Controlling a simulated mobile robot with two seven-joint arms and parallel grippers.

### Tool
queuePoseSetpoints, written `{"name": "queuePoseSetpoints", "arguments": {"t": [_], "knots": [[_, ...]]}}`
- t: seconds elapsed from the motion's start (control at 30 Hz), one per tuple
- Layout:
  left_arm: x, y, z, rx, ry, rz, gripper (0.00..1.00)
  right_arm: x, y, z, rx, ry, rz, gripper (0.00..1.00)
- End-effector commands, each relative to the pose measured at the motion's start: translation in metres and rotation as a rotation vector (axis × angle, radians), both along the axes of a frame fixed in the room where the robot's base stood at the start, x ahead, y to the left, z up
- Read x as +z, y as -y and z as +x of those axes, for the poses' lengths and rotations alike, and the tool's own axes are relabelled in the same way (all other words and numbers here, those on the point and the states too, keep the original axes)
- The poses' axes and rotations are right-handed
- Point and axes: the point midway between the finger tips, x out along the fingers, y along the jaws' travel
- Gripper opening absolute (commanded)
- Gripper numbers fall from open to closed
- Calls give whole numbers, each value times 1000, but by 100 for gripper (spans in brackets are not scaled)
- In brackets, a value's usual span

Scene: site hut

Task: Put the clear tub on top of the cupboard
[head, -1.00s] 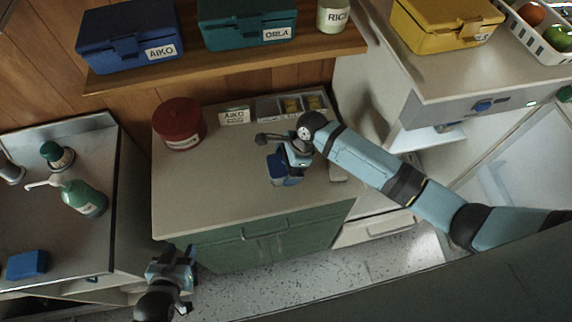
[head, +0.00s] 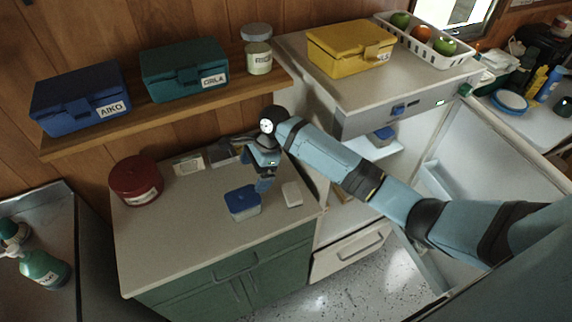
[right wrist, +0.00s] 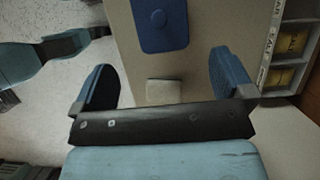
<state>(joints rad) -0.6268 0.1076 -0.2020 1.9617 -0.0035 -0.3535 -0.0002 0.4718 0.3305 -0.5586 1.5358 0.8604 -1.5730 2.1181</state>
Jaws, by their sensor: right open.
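The clear tub (head: 243,205) with a blue lid stands upright on the pale top of the green-doored cupboard (head: 170,235), near its front right. Its blue lid (right wrist: 160,24) shows at the top of the right wrist view. My right gripper (head: 264,184) is just above and behind the tub, to its right in the head view. In the right wrist view its fingers (right wrist: 165,80) are wide apart with nothing between them touching. My left gripper is not in view now.
A small white block (head: 292,194) lies right of the tub. A red canister (head: 136,181) stands at the cupboard's left; a label card (head: 188,165) and divided tray (head: 222,153) are at the back. The open fridge (head: 350,165) holds another blue-lidded tub (head: 381,136).

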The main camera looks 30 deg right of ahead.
Motion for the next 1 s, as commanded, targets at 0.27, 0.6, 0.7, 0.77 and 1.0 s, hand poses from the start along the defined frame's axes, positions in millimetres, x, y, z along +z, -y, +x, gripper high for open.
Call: {"name": "queuePoseSetpoints", "arguments": {"t": [0.27, 0.6, 0.7, 0.77, 1.0], "knots": [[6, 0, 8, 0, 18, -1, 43, -35, -27, -42, 243, 311, 60, 100], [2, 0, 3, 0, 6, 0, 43, -74, -14, -148, 803, 1079, -292, 100], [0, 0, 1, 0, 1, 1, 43, -96, 6, -186, 995, 1170, -501, 100], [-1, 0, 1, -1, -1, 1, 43, -106, 17, -209, 1108, 1201, -618, 100], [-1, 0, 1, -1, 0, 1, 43, -120, 42, -264, 1413, 1225, -903, 100]]}}
